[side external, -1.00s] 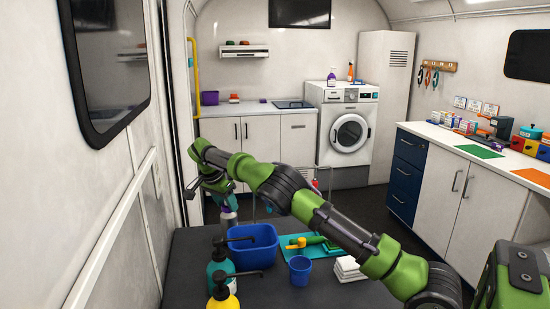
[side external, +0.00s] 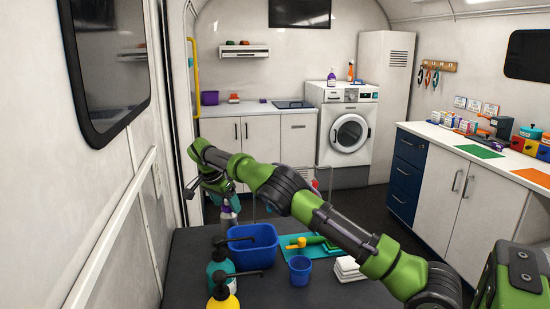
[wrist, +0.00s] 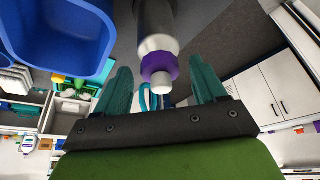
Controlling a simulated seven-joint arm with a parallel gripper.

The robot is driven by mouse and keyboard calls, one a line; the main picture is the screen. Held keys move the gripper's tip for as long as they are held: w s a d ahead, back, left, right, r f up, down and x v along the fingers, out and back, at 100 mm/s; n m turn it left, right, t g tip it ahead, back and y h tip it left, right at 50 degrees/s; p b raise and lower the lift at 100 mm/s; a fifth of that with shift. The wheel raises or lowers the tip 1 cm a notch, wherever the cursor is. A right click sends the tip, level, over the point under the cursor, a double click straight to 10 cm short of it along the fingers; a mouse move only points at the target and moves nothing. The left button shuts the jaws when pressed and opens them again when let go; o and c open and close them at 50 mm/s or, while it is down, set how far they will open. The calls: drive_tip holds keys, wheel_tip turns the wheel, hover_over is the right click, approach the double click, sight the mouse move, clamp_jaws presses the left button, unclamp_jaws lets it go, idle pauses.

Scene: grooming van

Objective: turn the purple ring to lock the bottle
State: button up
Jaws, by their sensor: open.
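The bottle (side external: 230,219) stands at the far left of the dark table, under my gripper (side external: 226,199). In the wrist view the bottle is pale grey and white (wrist: 157,43), with the purple ring (wrist: 160,65) around its neck and a white tip below the ring. In the wrist view my gripper (wrist: 163,76) is open. Its teal fingers stand on either side of the ring, with a visible gap on each side. In the side view the fingers partly hide the bottle's top and the ring.
A blue tub (side external: 253,246) stands close to the right of the bottle. A teal tray (side external: 287,241), a blue cup (side external: 299,272) and folded white cloths (side external: 349,270) lie further right. A teal pump bottle (side external: 219,270) and a yellow one (side external: 223,300) stand in front.

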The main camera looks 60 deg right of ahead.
sight(224, 207)
drive_tip(key=v, duration=0.7)
drive_tip(key=shift+r, duration=0.2)
drive_tip(key=shift+a, duration=0.1)
drive_tip(key=shift+d+f+n, duration=0.9)
drive_tip(key=shift+d+f, duration=0.1)
drive_tip(key=shift+s+d+n, duration=0.4)
drive_tip(key=shift+s+d, duration=0.2)
drive_tip(key=s+a+r+n+t+y, duration=0.2)
drive_tip(key=s+a+n, duration=0.2)
drive_tip(key=s, duration=0.7)
drive_tip(key=s+a+r+n+t+y, duration=0.2)
drive_tip(key=s+a+r+n, duration=0.1)
drive_tip(key=s+a, duration=0.5)
drive_tip(key=s+a+r+n+t+y, duration=0.2)
drive_tip(key=s+a, duration=0.4)
drive_tip(key=s, duration=0.9)
drive_tip(key=n+t, duration=0.1)
drive_tip(key=n, duration=0.1)
drive_tip(key=shift+r+n, duration=0.3)
drive_tip(key=shift+a, duration=0.15)
